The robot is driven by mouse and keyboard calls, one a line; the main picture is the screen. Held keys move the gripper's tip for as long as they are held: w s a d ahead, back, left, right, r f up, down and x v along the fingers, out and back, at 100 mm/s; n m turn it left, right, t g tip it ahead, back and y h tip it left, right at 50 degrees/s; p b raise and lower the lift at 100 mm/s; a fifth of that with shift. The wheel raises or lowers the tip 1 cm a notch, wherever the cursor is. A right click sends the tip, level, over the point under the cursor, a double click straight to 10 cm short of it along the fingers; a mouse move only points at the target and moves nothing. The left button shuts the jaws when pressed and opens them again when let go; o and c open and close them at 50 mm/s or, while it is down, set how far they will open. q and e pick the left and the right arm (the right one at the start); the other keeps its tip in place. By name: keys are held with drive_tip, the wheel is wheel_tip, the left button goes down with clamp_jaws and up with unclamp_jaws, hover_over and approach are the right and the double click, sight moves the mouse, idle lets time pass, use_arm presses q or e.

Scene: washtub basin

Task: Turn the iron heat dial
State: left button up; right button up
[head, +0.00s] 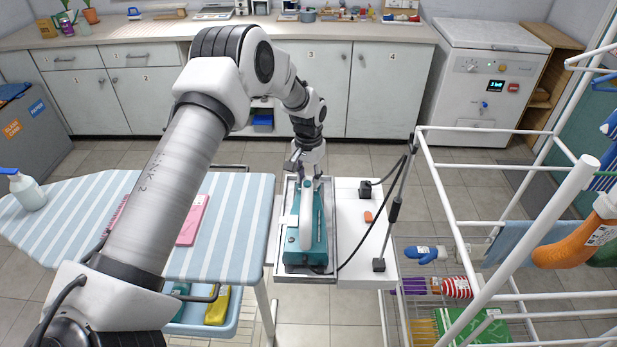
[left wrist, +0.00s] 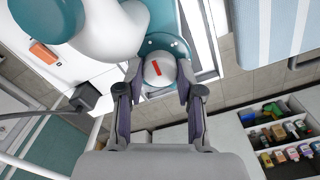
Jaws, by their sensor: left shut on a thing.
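The teal iron (head: 305,240) with a white handle lies in a metal-rimmed rest (head: 332,205) beside the striped ironing board. In the left wrist view the iron's heat dial (left wrist: 158,72) is a round white knob with a red mark, set in a teal surround (left wrist: 152,45). My left gripper (head: 308,178) reaches down over the iron's far end. In its wrist view the two fingers (left wrist: 158,88) are closed on either side of the dial. The head view does not show the dial clearly, as the gripper covers that end. My right gripper is in neither view.
The striped ironing board (head: 240,225) is left of the rest and holds a pink item (head: 193,220). A white shelf (head: 350,240) with an orange block (head: 368,216) and the black cord stand (head: 398,205) is to the right. A white drying rack (head: 424,190) stands further right.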

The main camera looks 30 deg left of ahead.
use_arm(q)
drive_tip(key=o, duration=1.2)
drive_tip(key=shift+c, duration=0.2)
wheel_tip(320, 180, up, 12)
